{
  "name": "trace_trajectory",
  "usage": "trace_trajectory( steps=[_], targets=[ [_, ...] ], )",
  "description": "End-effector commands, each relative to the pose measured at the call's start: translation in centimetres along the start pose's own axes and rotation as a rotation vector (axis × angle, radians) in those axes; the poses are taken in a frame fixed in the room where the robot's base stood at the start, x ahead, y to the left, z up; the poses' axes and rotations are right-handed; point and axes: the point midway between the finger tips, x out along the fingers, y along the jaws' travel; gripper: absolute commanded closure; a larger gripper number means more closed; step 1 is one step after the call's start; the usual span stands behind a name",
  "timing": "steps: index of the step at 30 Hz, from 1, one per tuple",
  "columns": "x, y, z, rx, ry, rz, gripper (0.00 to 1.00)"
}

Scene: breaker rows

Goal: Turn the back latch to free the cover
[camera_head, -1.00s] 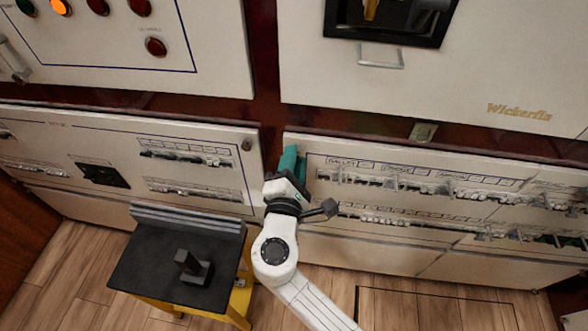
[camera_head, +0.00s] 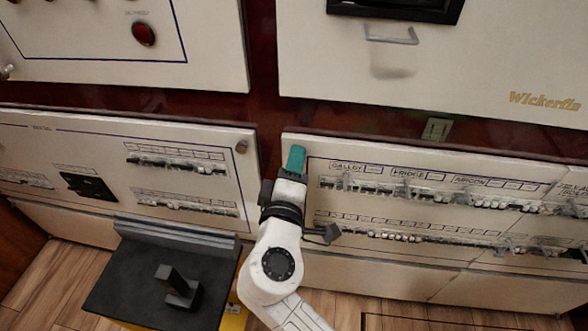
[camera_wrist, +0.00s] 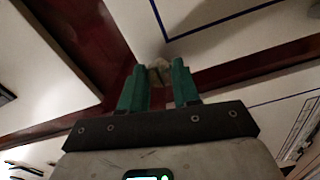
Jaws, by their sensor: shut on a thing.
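My gripper (camera_head: 296,150) reaches the top left corner of the right-hand breaker panel (camera_head: 330,240). Its teal fingers point at the dark red strip above that panel. In the wrist view the fingertips (camera_wrist: 160,72) are shut on a small tan-grey latch (camera_wrist: 159,66) between them. The latch sits by the panel corner at a crossing of dark red strips. Its lower part is hidden by the fingers. In the head view my gripper hides this latch. The breaker panel lies flat in its place, and I cannot tell whether it is loose.
A greenish latch plate (camera_head: 437,129) sits farther right on the red strip. A handle (camera_head: 392,38) juts from the upper panel.

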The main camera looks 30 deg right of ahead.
Motion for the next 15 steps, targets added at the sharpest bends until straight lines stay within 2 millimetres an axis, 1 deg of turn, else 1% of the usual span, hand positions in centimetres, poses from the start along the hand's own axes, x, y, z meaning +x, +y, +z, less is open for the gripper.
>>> trace_trajectory(
  steps=[6, 15],
  targets=[
    [0.04, -0.15, 0.09, 0.033, -0.002, -0.003, 0.99],
    [0.04, -0.13, 0.09, 0.036, -0.003, -0.003, 0.99]
  ],
)
